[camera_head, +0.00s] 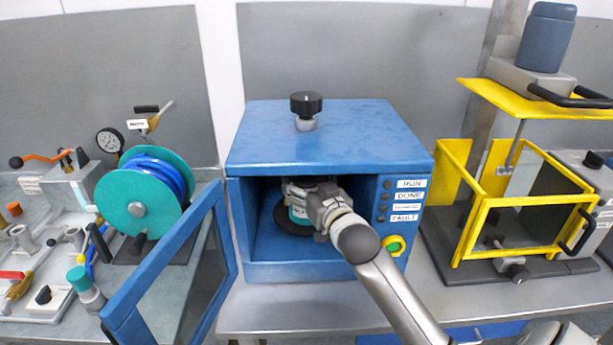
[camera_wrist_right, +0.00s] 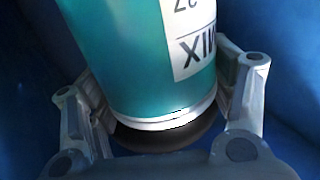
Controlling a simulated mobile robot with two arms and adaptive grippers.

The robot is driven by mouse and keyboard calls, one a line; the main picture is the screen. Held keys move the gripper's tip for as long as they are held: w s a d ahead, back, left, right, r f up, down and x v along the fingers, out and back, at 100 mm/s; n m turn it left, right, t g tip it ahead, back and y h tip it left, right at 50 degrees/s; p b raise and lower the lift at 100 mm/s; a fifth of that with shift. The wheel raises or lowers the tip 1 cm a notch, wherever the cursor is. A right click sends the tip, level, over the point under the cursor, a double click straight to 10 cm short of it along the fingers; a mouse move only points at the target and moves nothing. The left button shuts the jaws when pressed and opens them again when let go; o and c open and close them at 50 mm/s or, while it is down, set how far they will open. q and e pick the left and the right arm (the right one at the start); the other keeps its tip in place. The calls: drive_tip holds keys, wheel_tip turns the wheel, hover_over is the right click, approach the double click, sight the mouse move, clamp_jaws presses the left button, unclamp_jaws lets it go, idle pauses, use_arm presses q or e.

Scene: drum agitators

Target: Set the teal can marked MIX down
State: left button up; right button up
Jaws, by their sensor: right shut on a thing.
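The teal can marked MIX (camera_wrist_right: 140,60) fills the middle of the right wrist view, with its white label to the right and a pale rim at its lower end. My right gripper (camera_wrist_right: 165,110) is shut on it, one finger on each side. In the head view the right gripper (camera_head: 312,205) reaches inside the blue cabinet (camera_head: 330,140), and only a small part of the can (camera_head: 298,213) shows. A dark round pad (camera_head: 287,222) lies under or just behind the can; I cannot tell whether they touch. My left gripper is not in view.
The cabinet door (camera_head: 180,275) stands open to the left. Status labels and a green button (camera_head: 394,245) are on the cabinet's right front. A yellow guard frame (camera_head: 525,255) stands right, a teal reel (camera_head: 140,205) left. The cabinet walls leave little room around the gripper.

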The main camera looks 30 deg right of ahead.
drive_tip(key=shift+w+d+r, duration=0.15)
drive_tip(key=shift+w+d, duration=0.25)
drive_tip(key=shift+w, duration=0.2)
drive_tip(key=shift+p, duration=0.4)
drive_tip(key=shift+s+a+f, duration=0.1)
drive_tip(key=shift+s+f, duration=0.05)
drive_tip(key=shift+f, duration=0.05)
drive_tip(key=o, duration=1.3)
drive_tip(key=shift+f, duration=0.25)
drive_tip(key=o, duration=0.4)
drive_tip(key=shift+s+r, duration=0.1)
drive_tip(key=shift+r, duration=0.05)
